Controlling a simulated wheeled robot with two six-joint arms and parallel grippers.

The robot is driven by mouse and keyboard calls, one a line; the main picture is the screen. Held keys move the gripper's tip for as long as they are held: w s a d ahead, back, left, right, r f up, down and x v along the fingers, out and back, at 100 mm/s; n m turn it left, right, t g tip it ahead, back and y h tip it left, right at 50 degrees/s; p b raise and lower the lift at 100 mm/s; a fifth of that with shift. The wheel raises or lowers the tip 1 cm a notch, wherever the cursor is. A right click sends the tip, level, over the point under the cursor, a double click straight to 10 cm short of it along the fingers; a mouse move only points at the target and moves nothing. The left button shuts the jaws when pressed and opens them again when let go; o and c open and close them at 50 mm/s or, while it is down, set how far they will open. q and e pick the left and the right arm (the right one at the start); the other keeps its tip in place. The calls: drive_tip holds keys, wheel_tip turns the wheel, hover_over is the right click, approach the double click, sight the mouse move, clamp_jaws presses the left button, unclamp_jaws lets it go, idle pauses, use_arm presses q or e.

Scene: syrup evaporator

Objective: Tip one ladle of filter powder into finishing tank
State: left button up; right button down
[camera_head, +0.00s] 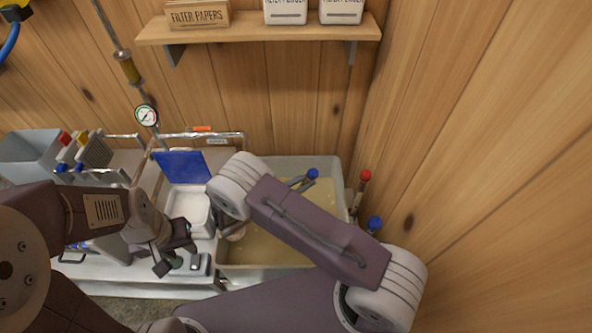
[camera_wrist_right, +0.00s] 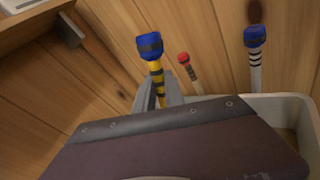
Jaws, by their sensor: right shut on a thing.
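The finishing tank (camera_head: 338,185) is the wide pale vat with amber liquid at centre; my right arm crosses over it. My right gripper (camera_wrist_right: 172,92) is shut on a yellow-and-black striped handle with a blue cap (camera_wrist_right: 150,45), which I take to be the ladle; the cap also shows in the head view (camera_head: 312,173), over the tank. Its bowl and any powder in it are hidden. A white tub (camera_head: 187,203) with a raised blue lid (camera_head: 182,166) stands left of the tank, perhaps the powder. My left gripper (camera_head: 177,256) is open and empty in front of the tub.
Red-capped (camera_head: 365,176) and blue-capped (camera_head: 375,223) handles stand at the tank's right side, near the wooden wall. A shelf (camera_head: 270,30) with filter papers and white containers hangs above. A gauge (camera_head: 146,115) and metal rail stand behind the tub. A grey bin (camera_head: 28,155) is far left.

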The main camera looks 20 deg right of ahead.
drive_tip(key=s+d+f+m+t+y+b, duration=0.1)
drive_tip(key=s+d+f+m+y+b, duration=0.1)
drive_tip(key=f, duration=0.4)
drive_tip(key=s+d+f+m+t+y+b, duration=0.2)
drive_tip(key=s+f+m+y+b, duration=0.1)
drive_tip(key=f+m, duration=0.3)
drive_tip(key=shift+d+m+y+b, duration=0.25)
drive_tip(key=shift+m+y+b, duration=0.2)
drive_tip(key=shift+b, duration=0.4)
drive_tip(key=shift+s+r, duration=0.1)
